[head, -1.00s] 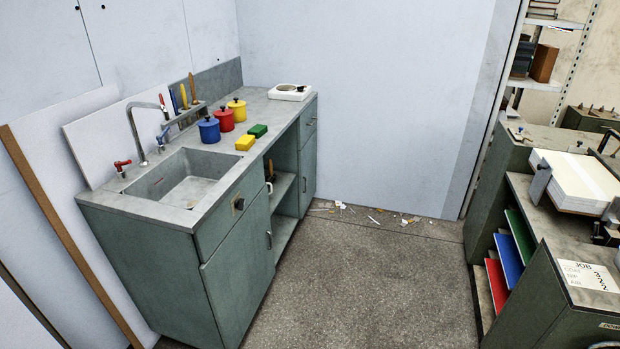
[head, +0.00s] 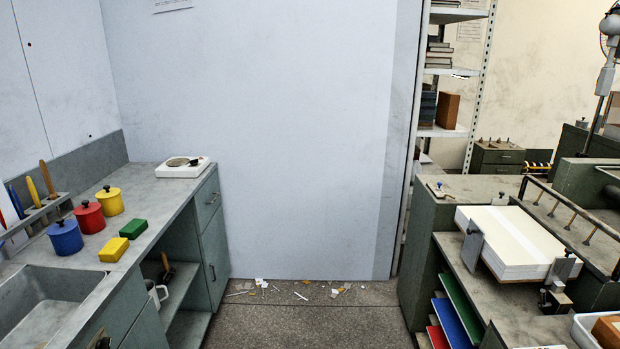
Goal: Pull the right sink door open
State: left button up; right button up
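The grey-green sink unit (head: 145,212) runs along the left side of the head view. Its sink basin (head: 40,305) is cut off at the lower left. The right-hand door (head: 214,257) stands at the far end of the unit, beyond an open shelf bay; it looks shut. It has a small upright handle (head: 212,272) and a drawer (head: 207,197) above it. Part of another front (head: 145,325), nearer the sink, shows at the bottom edge. Neither of my grippers is in view.
Paper scraps (head: 300,290) lie on the floor by the back wall. The floor (head: 305,327) between the sink unit and the right-hand workbench (head: 425,235) is otherwise clear. Blue (head: 65,237), red (head: 90,217) and yellow (head: 110,201) pots stand on the counter.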

aim_at(213, 242)
jog(key=i, duration=1.1)
jog(key=i+l+u, duration=0.1)
jog(key=i, duration=1)
